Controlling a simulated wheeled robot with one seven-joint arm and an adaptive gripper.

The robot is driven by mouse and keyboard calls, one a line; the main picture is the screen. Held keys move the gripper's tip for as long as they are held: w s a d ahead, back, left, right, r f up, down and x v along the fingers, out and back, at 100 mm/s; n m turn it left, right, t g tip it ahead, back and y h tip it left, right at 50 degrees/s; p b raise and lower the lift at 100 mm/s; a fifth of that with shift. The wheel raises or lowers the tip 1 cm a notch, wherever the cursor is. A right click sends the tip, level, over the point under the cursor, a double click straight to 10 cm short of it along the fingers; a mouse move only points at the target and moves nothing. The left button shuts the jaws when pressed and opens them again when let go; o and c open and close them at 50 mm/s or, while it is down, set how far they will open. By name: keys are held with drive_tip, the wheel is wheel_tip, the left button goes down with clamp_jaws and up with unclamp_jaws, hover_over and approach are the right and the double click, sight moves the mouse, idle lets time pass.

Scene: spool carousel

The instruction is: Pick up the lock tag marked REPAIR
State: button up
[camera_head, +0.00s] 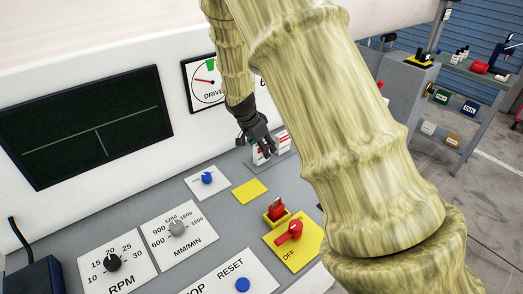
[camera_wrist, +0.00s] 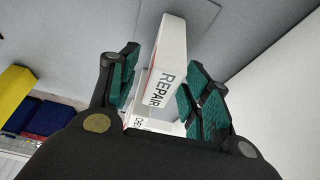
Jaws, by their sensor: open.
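The lock tag marked REPAIR (camera_wrist: 166,62) is a white block with dark lettering on its end face, in the middle of the wrist view. My gripper (camera_wrist: 165,88) is open around it, with green pads on both sides; I cannot tell whether either pad touches it. A white piece with partly hidden lettering (camera_wrist: 141,122) lies just beyond the REPAIR end. In the head view my gripper (camera_head: 264,151) is at a white and red item (camera_head: 283,143) on the console, which it partly covers. No tag wording is readable there.
The grey console (camera_head: 225,227) carries a red OFF switch (camera_head: 289,232), a red piece on a yellow base (camera_head: 275,209), a blue knob (camera_head: 207,178) and RPM and MM/MIN dials. A dark screen (camera_head: 90,125) and DRIVE gauge (camera_head: 205,84) stand behind. Shelving (camera_head: 462,118) is at right.

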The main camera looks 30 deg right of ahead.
drive_tip(key=shift+p+x, duration=0.4)
drive_tip(key=shift+x, duration=1.05)
clamp_jaws()
